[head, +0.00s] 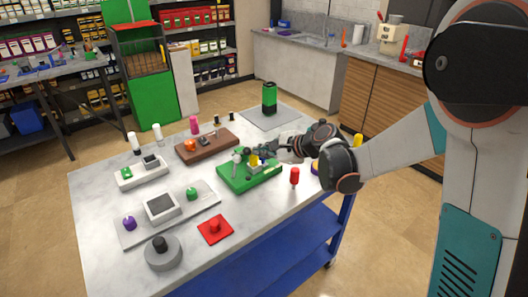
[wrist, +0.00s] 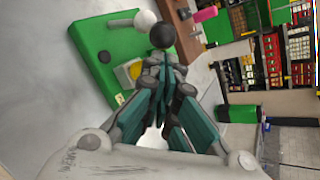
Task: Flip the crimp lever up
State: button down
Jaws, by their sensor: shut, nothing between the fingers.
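The green board (head: 232,182) lies on the table's right half, and it also shows in the wrist view (wrist: 88,55). A black ball knob (wrist: 162,36) and a white rounded knob (wrist: 145,19) stand over it, with a yellow part (wrist: 135,70) near them. The black knob looks like the end of a lever, but its shaft is mostly hidden by my fingers. My gripper (wrist: 162,62) is shut and empty, its tips right by the black knob; I cannot tell whether they touch. In the head view my gripper (head: 257,152) is above the board's far right part.
A brown block (head: 190,153) with small parts lies behind the board. A red-handled tool (head: 295,175) stands to its right. A red pad with a knob (head: 215,230) and a grey panel (head: 130,238) lie in front. The table's near right is clear.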

jog(key=shift+w+a+r, duration=0.1)
jog(key=shift+r, duration=0.1)
jog(key=w+a+r+g+h+p, duration=0.1)
jog(key=r+p, duration=0.1)
jog(key=p, duration=0.1)
jog(key=w+a+r+g+h+p, duration=0.1)
jog(key=w+g+p, duration=0.1)
jog(key=w+a+r+g+h+p, duration=0.1)
jog(key=r+g+p, duration=0.1)
jog(key=p, duration=0.1)
jog(key=shift+w+a+r+m+h+p, duration=0.1)
jog(key=shift+w+r+m+h+p, duration=0.2)
jog(key=shift+w+r+p, duration=0.05)
jog(key=w+a+r+g+h+p, duration=0.1)
jog(key=w+a+g+h+p, duration=0.1)
jog(key=w, duration=0.3)
jog(key=shift+w+a+g+p, duration=0.25)
jog(key=shift+a+g+p, duration=0.25)
jog(key=shift+a, duration=0.35)
jog(key=shift+r, duration=0.25)
jog(key=shift+r+p, duration=0.5)
jog(key=shift+r, duration=0.15)
